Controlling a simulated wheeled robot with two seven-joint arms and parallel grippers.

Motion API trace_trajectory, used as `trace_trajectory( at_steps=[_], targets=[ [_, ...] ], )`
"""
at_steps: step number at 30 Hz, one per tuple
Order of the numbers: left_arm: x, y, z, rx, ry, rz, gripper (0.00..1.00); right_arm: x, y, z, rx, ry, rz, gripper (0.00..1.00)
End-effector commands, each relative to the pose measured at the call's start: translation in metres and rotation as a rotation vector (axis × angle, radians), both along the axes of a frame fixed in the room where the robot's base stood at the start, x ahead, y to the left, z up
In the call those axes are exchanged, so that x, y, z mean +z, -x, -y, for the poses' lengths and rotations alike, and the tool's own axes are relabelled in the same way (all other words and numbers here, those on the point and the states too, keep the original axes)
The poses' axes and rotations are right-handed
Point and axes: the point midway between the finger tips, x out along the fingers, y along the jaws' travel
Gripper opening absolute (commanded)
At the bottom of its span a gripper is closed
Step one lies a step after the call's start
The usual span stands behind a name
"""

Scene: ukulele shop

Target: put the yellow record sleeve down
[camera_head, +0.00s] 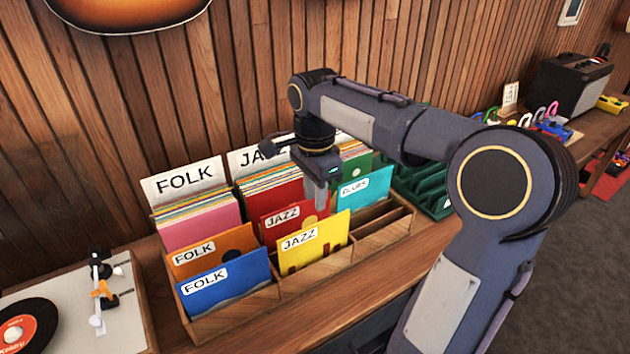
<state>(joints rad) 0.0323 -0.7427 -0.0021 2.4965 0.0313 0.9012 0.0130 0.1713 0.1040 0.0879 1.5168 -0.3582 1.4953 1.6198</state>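The yellow record sleeve (313,247), labelled JAZZ, stands leaning back in the front middle compartment of the wooden record crate (240,317). My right gripper (319,207) points down just above and behind its top edge. The fingers overlap in this view, so I cannot tell whether they are open or shut, or whether they touch the sleeve. A red JAZZ sleeve (281,222) stands behind the yellow one, partly hidden by my gripper. My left gripper is not in view.
Orange (238,241) and blue (222,285) FOLK sleeves stand left of the yellow one. A teal BLUES sleeve (366,188) is behind right. The front right compartment (383,232) looks empty. A turntable (128,318) sits left; an amplifier (572,88) stands far right.

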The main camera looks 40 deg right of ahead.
Motion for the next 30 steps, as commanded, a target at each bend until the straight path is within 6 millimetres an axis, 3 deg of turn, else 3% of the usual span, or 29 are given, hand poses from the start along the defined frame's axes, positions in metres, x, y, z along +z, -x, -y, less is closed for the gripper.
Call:
trace_trajectory(
  at_steps=[6, 11, 14, 19, 24, 30],
  targets=[
    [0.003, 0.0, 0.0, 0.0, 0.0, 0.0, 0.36, 0.023, 0.0, 0.0, 0.0, 0.0, 0.0, 0.26],
    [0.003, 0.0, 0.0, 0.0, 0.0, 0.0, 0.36, 0.025, 0.002, -0.001, 0.014, -0.002, 0.004, 0.26],
    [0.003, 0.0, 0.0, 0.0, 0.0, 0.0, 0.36, 0.024, 0.014, -0.009, 0.116, -0.016, 0.037, 0.26],
    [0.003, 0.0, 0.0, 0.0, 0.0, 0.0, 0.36, 0.011, 0.065, -0.043, 0.536, -0.054, 0.193, 0.26],
    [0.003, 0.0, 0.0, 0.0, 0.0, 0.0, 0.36, -0.022, 0.121, -0.088, 1.013, -0.027, 0.411, 0.26],
    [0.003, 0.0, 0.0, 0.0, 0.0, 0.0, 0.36, -0.059, 0.161, -0.124, 1.371, 0.072, 0.597, 0.26]
  ],
)
